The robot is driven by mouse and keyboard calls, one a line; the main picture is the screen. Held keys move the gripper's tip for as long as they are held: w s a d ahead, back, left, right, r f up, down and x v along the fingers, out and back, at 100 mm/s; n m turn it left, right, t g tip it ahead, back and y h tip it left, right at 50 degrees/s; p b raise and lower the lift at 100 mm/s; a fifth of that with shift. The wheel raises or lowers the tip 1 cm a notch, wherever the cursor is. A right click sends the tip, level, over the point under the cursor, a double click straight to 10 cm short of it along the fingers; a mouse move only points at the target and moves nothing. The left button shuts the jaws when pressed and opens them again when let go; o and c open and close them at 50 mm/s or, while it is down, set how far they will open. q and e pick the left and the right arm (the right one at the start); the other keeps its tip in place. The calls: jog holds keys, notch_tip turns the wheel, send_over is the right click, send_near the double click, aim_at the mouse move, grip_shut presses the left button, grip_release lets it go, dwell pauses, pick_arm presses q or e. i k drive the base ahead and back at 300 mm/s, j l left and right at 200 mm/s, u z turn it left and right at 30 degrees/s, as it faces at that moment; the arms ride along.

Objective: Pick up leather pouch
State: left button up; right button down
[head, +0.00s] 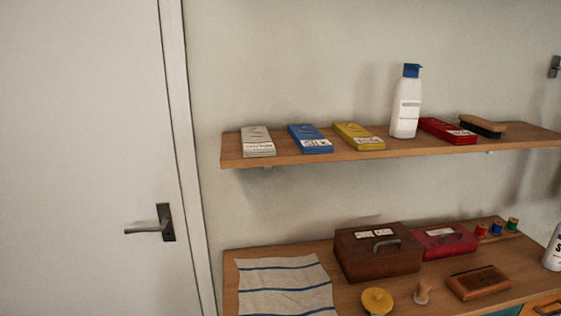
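A flat reddish-brown item (478,283) that looks like the leather pouch lies on the lower wooden surface at the right, in front of the red box. Its front side is lighter tan. Nothing covers it. Neither of my grippers shows in the head view.
The upper shelf (300,157) overhangs behind, holding packets and a white bottle (405,107).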

aim_at(469, 285)
jog(key=z, duration=1.45)
jog(key=i+l+u, duration=0.1)
jog(key=l, duration=0.4)
jog(key=i+l+u, duration=0.15)
jog(key=l, duration=0.35)
jog(key=i+l+u, duration=0.1)
jog(key=l, duration=0.4)
jog(key=i+l+u, duration=0.1)
jog(key=l, duration=0.45)
